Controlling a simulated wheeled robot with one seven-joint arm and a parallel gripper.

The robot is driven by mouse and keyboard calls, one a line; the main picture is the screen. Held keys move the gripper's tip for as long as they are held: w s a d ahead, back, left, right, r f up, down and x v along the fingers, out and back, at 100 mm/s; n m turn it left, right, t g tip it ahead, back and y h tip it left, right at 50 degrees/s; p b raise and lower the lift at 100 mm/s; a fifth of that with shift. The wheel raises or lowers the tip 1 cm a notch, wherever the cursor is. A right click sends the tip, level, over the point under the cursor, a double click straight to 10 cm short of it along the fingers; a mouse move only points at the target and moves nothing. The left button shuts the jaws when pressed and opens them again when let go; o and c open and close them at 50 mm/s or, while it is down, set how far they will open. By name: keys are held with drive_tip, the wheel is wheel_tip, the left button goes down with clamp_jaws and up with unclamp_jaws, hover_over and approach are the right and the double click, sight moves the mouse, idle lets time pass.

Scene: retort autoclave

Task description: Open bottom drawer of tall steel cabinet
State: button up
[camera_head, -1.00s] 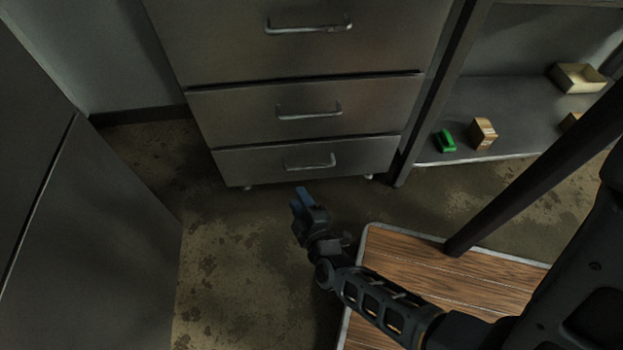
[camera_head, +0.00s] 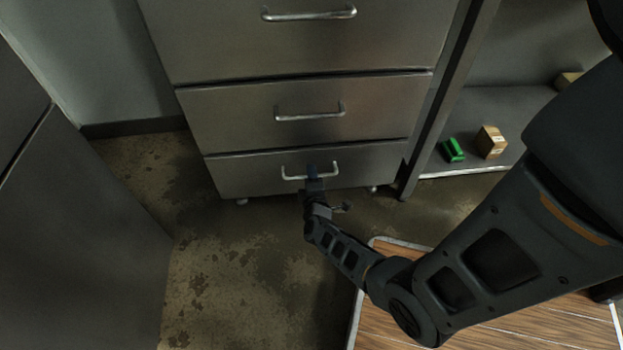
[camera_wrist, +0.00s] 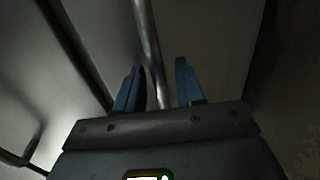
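The tall steel cabinet (camera_head: 300,52) stands ahead with its drawers stacked. Its bottom drawer (camera_head: 245,175) appears closed, flush with the front. The bar handle (camera_head: 293,177) of that drawer runs level across its face. My gripper (camera_head: 312,172) is at the middle of this handle in the head view. In the wrist view, the two blue fingers of my gripper (camera_wrist: 158,88) are apart, and the handle bar (camera_wrist: 148,45) runs between them. A gap shows between the bar and the right finger. Whether the left finger touches the bar is hard to tell.
A wood-topped surface (camera_head: 385,325) with a pale edge lies below my arm. A shelf (camera_head: 455,110) at right holds a green object (camera_head: 452,150) and a cardboard box (camera_head: 491,142). A grey cabinet (camera_head: 75,230) stands at left. Floor (camera_head: 225,270) in front of the drawer is clear.

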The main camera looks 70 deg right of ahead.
drive_tip(key=shift+w+d, duration=0.1)
drive_tip(key=shift+d, duration=0.2)
clamp_jaws()
idle(0.5)
